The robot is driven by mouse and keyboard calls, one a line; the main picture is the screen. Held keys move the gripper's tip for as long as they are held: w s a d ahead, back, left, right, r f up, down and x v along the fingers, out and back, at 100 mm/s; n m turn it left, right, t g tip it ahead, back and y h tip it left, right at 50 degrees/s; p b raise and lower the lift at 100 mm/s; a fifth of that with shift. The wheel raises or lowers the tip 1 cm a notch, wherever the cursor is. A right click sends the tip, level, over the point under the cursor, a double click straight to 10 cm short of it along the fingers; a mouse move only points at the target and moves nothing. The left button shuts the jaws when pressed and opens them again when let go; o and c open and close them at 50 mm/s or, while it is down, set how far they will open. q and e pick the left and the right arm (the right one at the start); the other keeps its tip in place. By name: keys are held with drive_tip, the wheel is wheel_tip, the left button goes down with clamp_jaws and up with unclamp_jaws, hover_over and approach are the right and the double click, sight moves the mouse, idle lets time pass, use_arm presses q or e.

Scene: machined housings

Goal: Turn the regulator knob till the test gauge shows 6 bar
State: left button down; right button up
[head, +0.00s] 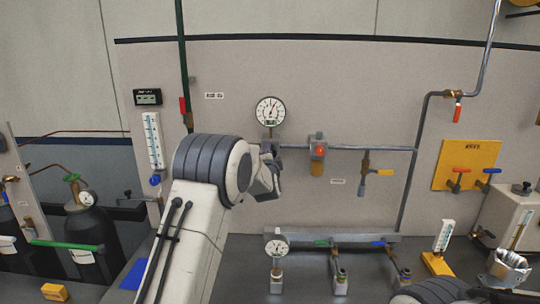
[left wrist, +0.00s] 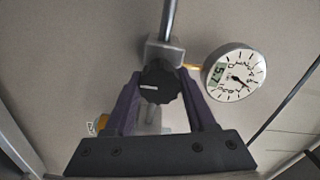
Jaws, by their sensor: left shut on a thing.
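The black regulator knob (left wrist: 160,82), with a white mark on its face, sits on a grey regulator body (left wrist: 165,52) in the left wrist view. My left gripper (left wrist: 161,88) is shut on the knob, one purple finger on each side. In the head view my left gripper (head: 265,178) is at the wall pipe, and my wrist hides the knob there. The round white test gauge (head: 270,111) is just above it, needle pointing up and slightly right. The gauge also shows in the left wrist view (left wrist: 234,75); its small green display seems to read 5.7. My right gripper is out of view.
Below, a bench manifold (head: 340,240) carries a second gauge (head: 276,245). A gas cylinder (head: 88,232) stands at left.

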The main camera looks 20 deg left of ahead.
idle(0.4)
use_arm(q)
drive_tip(key=shift+c, duration=1.2)
unclamp_jaws()
drive_tip(key=shift+s+d, duration=0.1)
drive_tip(key=b+v, duration=0.4)
drive_tip(key=v, duration=0.6)
drive_tip(key=shift+s, duration=0.15)
